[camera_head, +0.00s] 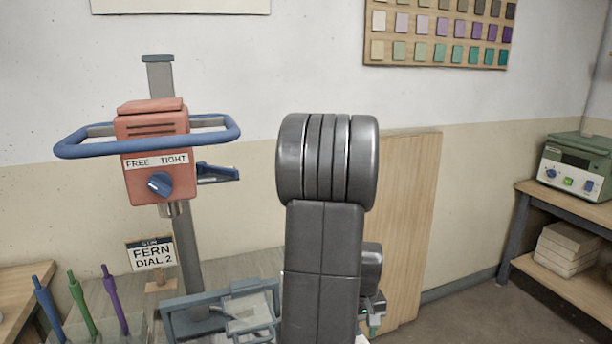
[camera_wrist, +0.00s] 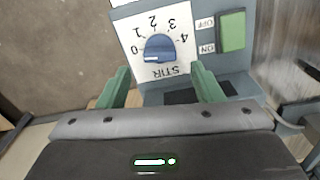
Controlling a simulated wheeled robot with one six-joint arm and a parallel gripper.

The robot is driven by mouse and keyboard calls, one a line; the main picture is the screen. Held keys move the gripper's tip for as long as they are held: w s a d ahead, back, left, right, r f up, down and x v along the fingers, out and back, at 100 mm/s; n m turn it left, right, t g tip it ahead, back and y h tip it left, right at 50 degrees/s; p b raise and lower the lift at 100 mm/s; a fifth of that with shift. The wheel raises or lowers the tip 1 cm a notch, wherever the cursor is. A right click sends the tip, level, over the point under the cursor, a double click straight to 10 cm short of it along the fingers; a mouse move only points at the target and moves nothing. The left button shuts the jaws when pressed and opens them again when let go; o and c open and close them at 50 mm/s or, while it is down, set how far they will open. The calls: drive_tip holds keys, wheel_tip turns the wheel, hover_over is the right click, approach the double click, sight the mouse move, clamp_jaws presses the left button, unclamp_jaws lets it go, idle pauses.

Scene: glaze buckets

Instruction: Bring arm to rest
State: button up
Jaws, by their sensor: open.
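My gripper (camera_wrist: 160,68) is open in the wrist view, its two green fingers spread with nothing between them. Just past the fingertips is a STIR panel (camera_wrist: 126,30) with a blue dial (camera_wrist: 159,48), numbered 0 to 4. The dial's pale mark lies on its lower left side, towards the 0. A green switch (camera_wrist: 232,31) with ON and OFF labels sits right of it. I cannot tell whether the fingers touch the panel. In the head view my arm rises large in the middle and hides most of the gripper.
Left in the head view stand an orange mixer head (camera_head: 153,130) with blue handles, marked FREE and TIGHT, and a sign (camera_head: 151,254) reading FERN DIAL 2. Blue, green and purple sticks (camera_head: 113,299) stand front left. A wooden board (camera_head: 405,220) leans behind my arm. A shelf (camera_head: 570,220) stands right.

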drive_tip(key=shift+f, duration=1.95)
